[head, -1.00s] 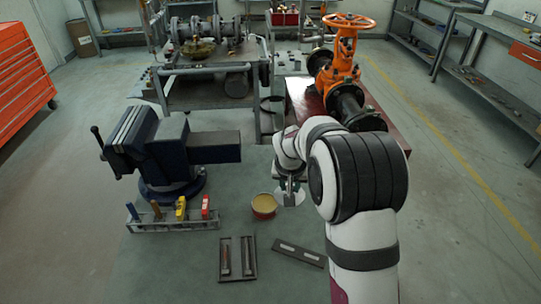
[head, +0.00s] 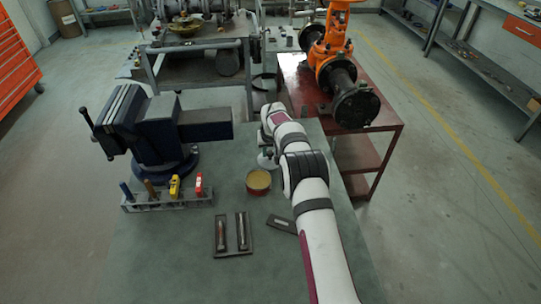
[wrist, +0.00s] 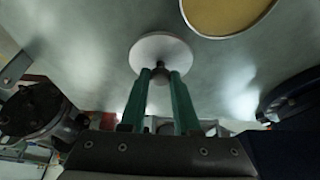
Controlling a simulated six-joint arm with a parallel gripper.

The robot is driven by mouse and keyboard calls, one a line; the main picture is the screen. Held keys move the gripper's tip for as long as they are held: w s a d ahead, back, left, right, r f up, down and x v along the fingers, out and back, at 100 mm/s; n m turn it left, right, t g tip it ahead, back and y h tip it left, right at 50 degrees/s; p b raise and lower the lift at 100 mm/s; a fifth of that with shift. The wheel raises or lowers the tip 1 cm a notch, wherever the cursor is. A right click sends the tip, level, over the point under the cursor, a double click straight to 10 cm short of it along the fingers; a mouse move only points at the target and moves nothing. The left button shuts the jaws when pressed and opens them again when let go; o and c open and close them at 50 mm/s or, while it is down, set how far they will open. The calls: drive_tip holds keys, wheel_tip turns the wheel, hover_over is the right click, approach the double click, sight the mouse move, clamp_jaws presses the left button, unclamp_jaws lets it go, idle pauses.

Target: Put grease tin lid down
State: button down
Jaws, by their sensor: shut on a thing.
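The grease tin lid (wrist: 150,46) is a pale round disc with a dark knob. My gripper (wrist: 161,76) has green fingers shut on the knob in the wrist view. In the head view the lid (head: 266,161) shows as a pale patch just behind the tin, partly hidden by my arm. The open grease tin (head: 258,182), reddish with yellow-brown grease, stands on the bench; it also shows at the top of the wrist view (wrist: 225,12). The lid is apart from the tin. I cannot tell whether it touches the bench.
The blue vise (head: 150,130) stands left on the bench (head: 180,255). A tool rack (head: 167,201), a dark tray with two rods (head: 232,234) and a dark plate (head: 283,224) lie in front. The orange valve (head: 332,50) stands on a red table behind right.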

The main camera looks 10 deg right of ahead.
drive_tip(key=shift+f, duration=0.85)
drive_tip(key=c, duration=0.6)
unclamp_jaws()
drive_tip(key=shift+f, duration=0.1)
drive_tip(key=shift+c, duration=0.2)
